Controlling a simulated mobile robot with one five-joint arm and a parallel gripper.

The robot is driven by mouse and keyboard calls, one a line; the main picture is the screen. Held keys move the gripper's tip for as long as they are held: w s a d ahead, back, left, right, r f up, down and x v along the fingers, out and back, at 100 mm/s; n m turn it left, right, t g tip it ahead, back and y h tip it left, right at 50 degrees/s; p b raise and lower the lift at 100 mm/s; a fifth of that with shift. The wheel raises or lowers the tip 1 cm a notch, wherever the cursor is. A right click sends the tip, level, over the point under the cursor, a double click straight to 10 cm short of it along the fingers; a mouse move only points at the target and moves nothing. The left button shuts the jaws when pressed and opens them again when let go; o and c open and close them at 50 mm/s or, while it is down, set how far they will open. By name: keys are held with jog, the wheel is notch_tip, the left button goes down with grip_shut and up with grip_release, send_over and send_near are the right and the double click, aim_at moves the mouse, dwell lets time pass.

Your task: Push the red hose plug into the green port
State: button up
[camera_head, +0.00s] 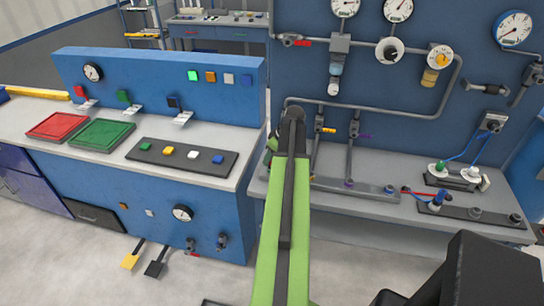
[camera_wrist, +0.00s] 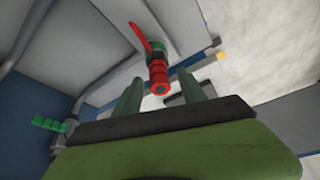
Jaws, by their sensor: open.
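In the wrist view, a red ribbed piece (camera_wrist: 158,75), which looks like the red hose plug, points its round end towards the camera. A green ring (camera_wrist: 155,46), perhaps the green port, sits right behind it on a grey fitting; I cannot tell whether the plug is seated in it. A thin red bar sticks out beside the ring. My gripper (camera_wrist: 160,82) is open, its two green fingers on either side of the red piece in the picture and apart from it. In the head view my arm hides this spot, and my fingers cannot be made out.
A green-handled valve (camera_wrist: 50,124) is at the left of the wrist view. In the head view, a blue wall panel with pipes and gauges (camera_head: 515,28) rises behind a grey bench (camera_head: 345,210). A blue console (camera_head: 160,85) stands left. Hoses and fittings (camera_head: 440,205) lie right.

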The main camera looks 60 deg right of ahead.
jog(key=p+v, duration=1.6)
jog(key=v, duration=0.1)
jog(key=shift+r, duration=0.3)
jog(key=shift+f, duration=0.1)
